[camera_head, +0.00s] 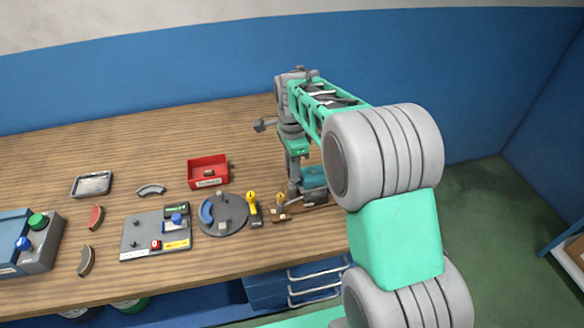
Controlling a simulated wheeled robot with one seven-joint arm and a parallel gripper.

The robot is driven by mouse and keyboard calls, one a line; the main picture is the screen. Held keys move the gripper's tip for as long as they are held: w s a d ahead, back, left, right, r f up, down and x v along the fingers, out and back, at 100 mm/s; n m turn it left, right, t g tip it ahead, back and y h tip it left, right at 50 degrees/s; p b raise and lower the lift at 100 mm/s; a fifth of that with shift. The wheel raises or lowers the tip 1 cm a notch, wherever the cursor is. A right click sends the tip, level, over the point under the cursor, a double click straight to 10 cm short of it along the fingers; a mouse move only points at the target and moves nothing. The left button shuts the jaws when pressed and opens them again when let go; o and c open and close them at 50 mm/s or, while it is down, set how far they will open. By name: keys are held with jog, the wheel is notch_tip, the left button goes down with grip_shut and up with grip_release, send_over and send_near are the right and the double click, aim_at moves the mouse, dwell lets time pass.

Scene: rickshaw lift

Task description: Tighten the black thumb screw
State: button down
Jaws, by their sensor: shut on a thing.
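My gripper (294,190) points down at the right part of the wooden table, beside a small grey and teal fixture (314,180). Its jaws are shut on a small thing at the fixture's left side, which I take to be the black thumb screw. The screw itself is hidden by the fingers or too small to make out. I cannot tell how far it is turned in. My arm covers the area right of the fixture.
Left of the gripper are a small brown block with a yellow knob (280,199), a yellow-handled piece (252,198) and a round grey plate (223,225). A red bin (208,168) stands behind them. A grey panel (140,250) lies further left. The back of the table is clear.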

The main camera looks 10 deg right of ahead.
jog(key=shift+m, duration=2.1)
jog(key=c, duration=1.2)
grip_release()
notch_tip(320, 180, up, 8)
jog(key=shift+f+b, duration=0.25)
jog(key=shift+b, duration=0.5)
jog(key=shift+r, duration=0.2)
